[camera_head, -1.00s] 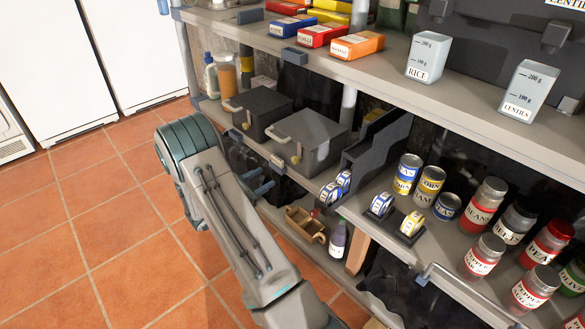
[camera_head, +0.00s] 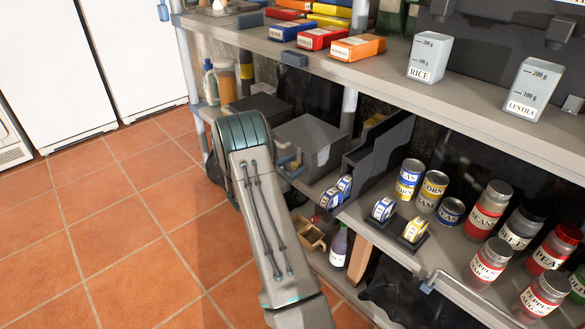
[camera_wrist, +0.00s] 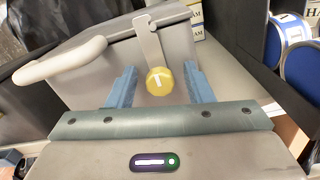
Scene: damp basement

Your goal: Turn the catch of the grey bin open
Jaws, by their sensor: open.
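The grey bin (camera_head: 312,138) stands on the lower shelf, and its front is partly hidden by my arm in the head view. In the wrist view the grey bin (camera_wrist: 105,65) fills the upper left, with a pale handle (camera_wrist: 60,62) on its left side. Its catch is a round yellow knob (camera_wrist: 159,81) with a white mark, below a grey metal strap (camera_wrist: 149,40). My gripper (camera_wrist: 160,88) is open, with one blue finger on each side of the knob and gaps between. In the head view the catch is hidden.
A darker bin (camera_head: 262,104) stands left of the grey bin, partly behind my arm. A dark stepped rack (camera_head: 375,150) with cans is close on the right. A wooden box (camera_head: 311,236) and a bottle (camera_head: 339,246) are below. Tiled floor at left is clear.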

